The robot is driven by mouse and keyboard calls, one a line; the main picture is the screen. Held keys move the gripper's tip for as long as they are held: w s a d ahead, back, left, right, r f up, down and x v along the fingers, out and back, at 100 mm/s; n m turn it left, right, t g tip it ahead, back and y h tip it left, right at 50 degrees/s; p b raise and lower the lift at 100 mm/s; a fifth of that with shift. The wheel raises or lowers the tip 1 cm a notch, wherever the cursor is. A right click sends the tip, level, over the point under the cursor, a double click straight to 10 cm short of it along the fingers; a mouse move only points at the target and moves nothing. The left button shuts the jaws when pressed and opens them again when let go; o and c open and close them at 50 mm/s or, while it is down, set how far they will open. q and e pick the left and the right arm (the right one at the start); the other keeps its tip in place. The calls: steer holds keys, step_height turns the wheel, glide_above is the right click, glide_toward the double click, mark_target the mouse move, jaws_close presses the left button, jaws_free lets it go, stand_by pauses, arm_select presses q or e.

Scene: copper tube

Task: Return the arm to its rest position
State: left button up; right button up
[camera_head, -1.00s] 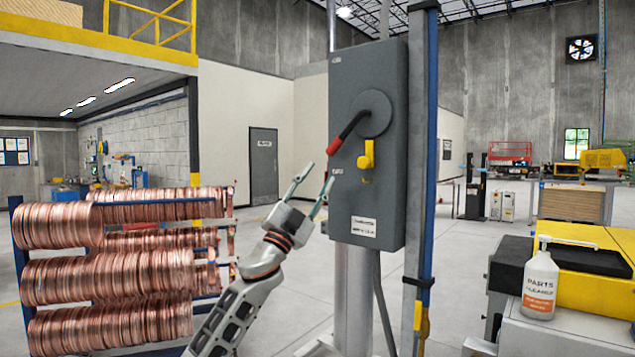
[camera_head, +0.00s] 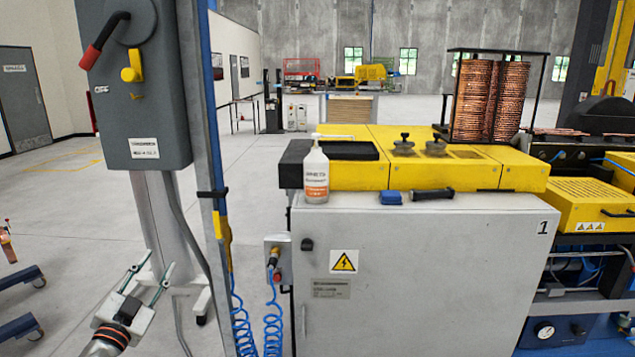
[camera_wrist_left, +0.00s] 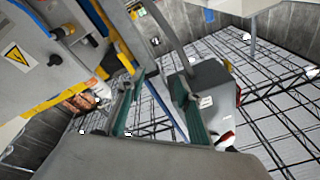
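My left gripper (camera_head: 151,270) is low at the left of the head view, its two fingers spread and nothing between them. In the left wrist view its fingers (camera_wrist_left: 159,80) are also apart and empty. The grey switch box (camera_head: 137,85) is above it, with clear space between them. The box's black lever with a red grip (camera_head: 91,57) points down and left, near the word OFF. A yellow latch (camera_head: 132,66) sits on the box front. The box also shows in the left wrist view (camera_wrist_left: 212,88). My right gripper is out of view.
A blue post (camera_head: 206,120) with coiled blue hoses (camera_head: 243,325) stands close right of the gripper. Beyond is a grey cabinet (camera_head: 420,265) with a yellow top, bearing a cleaner bottle (camera_head: 316,175). Copper coils (camera_head: 475,100) stand behind. Floor at left is largely open.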

arm_select(q)
steer(key=s+d+f+n+g, duration=0.1)
steer(key=s+d+f+g, duration=0.15)
steer(key=s+f, duration=0.4)
steer(key=s+d+f+g, duration=0.1)
steer(key=s+d+f, duration=0.3)
steer(key=f, duration=0.5)
steer(key=s+d+f+n+g, duration=0.1)
steer(key=s+d+f+g, duration=0.15)
steer(key=s+f, duration=0.4)
steer(key=s+d+f+g+h, duration=0.1)
steer(key=s+d+f, duration=0.3)
steer(key=s+f, duration=0.2)
steer(key=s+d+f+n+g, duration=0.1)
steer(key=s+d+f+g, duration=0.1)
steer(key=s+d+f, duration=0.2)
steer(key=s+f, duration=0.3)
steer(key=s, duration=0.3)
steer(key=shift+d+f+n+h, duration=0.2)
steer(key=shift+d+n+h, duration=0.1)
steer(key=shift+h, duration=0.1)
steer(key=shift+o, duration=0.4)
